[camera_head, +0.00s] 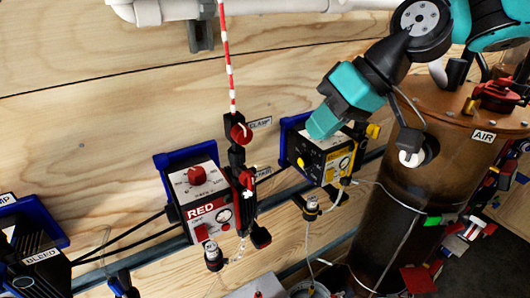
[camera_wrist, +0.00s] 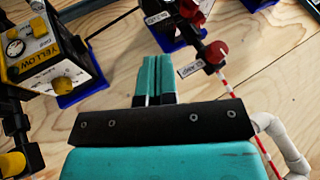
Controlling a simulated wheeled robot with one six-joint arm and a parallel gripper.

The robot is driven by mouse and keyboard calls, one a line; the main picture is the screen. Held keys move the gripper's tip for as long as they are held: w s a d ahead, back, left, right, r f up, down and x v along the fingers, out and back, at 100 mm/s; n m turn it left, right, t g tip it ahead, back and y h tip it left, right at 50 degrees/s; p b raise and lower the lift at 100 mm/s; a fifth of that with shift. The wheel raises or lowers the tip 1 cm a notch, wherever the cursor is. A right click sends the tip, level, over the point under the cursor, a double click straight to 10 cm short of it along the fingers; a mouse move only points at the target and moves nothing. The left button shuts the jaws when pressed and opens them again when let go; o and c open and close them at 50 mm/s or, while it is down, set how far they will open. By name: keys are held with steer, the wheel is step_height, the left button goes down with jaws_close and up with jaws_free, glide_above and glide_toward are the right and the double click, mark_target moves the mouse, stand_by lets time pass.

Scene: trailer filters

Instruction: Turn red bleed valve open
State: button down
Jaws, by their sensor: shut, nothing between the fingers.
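The red box (camera_head: 208,212), labelled RED, hangs on the wooden wall in a blue bracket. It carries a red knob (camera_head: 197,175) on top and another red knob (camera_head: 201,233) at its lower front. I cannot tell which knob is the bleed valve. My gripper (camera_head: 322,123) is to the right of and above the red box, apart from it, near the yellow box (camera_head: 328,160). In the wrist view my gripper's teal fingers (camera_wrist: 157,75) are together and empty. The yellow box (camera_wrist: 42,52) shows at the left there.
A red clamp knob (camera_head: 240,134) sits on a red-and-white striped line (camera_head: 228,70) above the red box; it also shows in the wrist view (camera_wrist: 216,52). A brown AIR tank (camera_head: 425,170) stands at the right. Cables and a BLEED-labelled bracket (camera_head: 42,256) lie lower left.

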mark_target(249, 181)
steer(key=s+a+f+p, duration=0.1)
steer(key=a+f+p, duration=0.2)
steer(key=a+f, duration=0.4)
steer(key=shift+s+a, duration=0.35)
steer(key=shift+a, duration=0.4)
